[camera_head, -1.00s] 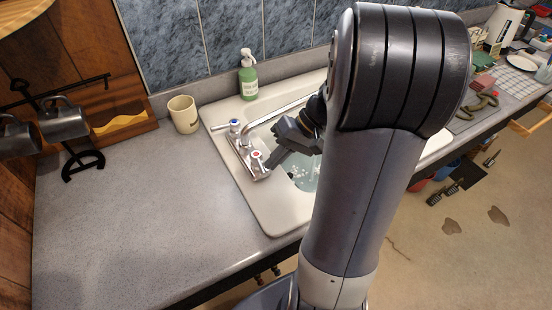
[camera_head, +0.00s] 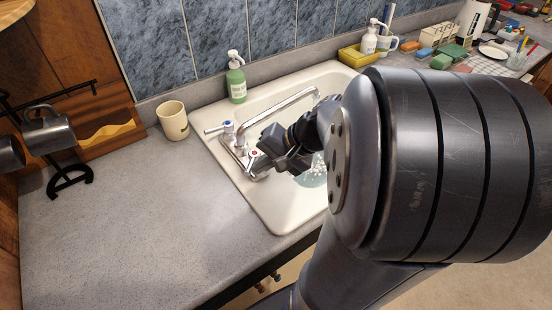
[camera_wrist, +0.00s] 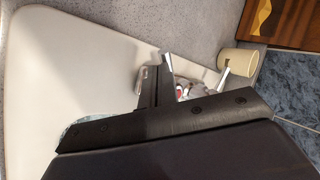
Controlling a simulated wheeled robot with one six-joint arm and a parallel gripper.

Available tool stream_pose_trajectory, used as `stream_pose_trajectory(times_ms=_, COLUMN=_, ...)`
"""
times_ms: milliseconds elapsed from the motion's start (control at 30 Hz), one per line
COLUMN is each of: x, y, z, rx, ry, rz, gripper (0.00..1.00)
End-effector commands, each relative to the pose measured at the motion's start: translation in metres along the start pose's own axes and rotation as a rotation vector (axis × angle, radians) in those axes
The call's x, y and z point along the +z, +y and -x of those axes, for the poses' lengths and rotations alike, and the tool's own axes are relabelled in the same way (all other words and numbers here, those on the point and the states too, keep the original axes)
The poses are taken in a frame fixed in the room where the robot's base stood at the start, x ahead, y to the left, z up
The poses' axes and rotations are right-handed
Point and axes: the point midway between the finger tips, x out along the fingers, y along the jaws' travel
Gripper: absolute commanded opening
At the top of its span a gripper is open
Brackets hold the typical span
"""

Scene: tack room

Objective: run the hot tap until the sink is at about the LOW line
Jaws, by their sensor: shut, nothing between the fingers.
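The white sink (camera_head: 278,211) is set in the grey counter, its left part showing around my arm. The chrome tap has a blue-marked handle (camera_head: 227,127) and a red-marked hot handle (camera_head: 253,154). Its spout (camera_head: 285,104) reaches over the basin. Pale, frothy water (camera_head: 314,178) shows in the basin, partly hidden by my arm. My gripper (camera_head: 267,155) is shut and empty close beside the hot handle; I cannot tell whether they touch. The wrist view shows the dark gripper (camera_wrist: 157,92) beside the chrome fittings and sink wall (camera_wrist: 75,75). I cannot see the LOW line.
A green soap bottle (camera_head: 236,82) stands behind the sink and a cream mug (camera_head: 173,121) at its back left. Dark metal mugs (camera_head: 47,130) hang at the left. The counter (camera_head: 130,230) left of the sink is clear.

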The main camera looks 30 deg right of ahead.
Motion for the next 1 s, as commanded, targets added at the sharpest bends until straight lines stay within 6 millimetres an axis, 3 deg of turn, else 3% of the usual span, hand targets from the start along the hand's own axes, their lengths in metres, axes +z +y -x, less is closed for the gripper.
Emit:
stream_pose_trajectory(times_ms=600, x=0.011, y=-0.021, z=-0.017, rx=0.001, ry=0.344, rz=-0.391, gripper=0.0)
stream_pose_trajectory(times_ms=1000, x=0.01, y=-0.025, z=-0.021, rx=0.002, ry=0.398, rz=-0.457, gripper=0.0)
